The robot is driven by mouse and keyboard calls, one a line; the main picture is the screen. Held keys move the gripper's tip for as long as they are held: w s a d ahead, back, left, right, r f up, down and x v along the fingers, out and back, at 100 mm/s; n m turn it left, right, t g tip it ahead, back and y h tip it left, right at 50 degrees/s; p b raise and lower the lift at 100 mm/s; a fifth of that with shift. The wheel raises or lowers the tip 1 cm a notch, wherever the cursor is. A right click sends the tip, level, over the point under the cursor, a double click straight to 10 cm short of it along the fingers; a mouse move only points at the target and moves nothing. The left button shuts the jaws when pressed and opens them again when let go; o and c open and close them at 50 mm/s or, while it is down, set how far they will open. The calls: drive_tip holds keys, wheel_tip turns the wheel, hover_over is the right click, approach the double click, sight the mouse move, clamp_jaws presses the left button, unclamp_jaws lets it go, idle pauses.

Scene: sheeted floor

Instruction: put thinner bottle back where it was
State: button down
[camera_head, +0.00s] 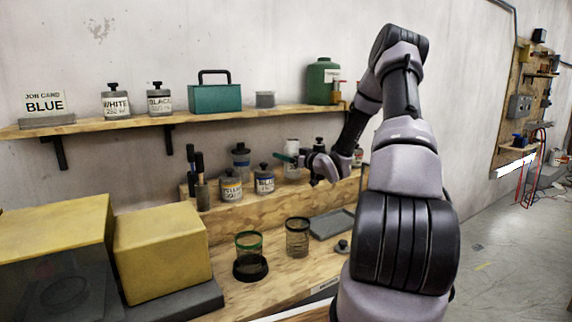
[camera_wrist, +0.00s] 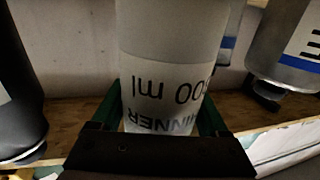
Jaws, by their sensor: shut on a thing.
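The thinner bottle (camera_head: 292,146) is a pale cylinder at the wooden step against the back wall. Its white label, reading THINNER and 500 ml, fills the middle of the wrist view (camera_wrist: 165,85), upside down there. My gripper (camera_head: 288,158) reaches in from the right and is shut on the bottle, with a green finger on each side of it in the wrist view (camera_wrist: 160,112). The bottle looks upright in the head view. Its base is close to the step (camera_head: 218,206); I cannot tell whether it touches.
The yellow jar (camera_head: 231,188) and blue jar (camera_head: 265,181) stand left of the bottle, with another jar (camera_head: 241,160) behind. A dark jar (camera_head: 319,144) stands close on its right. The upper shelf (camera_head: 220,112) runs above. Wire cups (camera_head: 297,238) stand on the bench in front.

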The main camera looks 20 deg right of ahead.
drive_tip(key=shift+f, duration=1.5)
drive_tip(key=shift+f, duration=0.1)
unclamp_jaws()
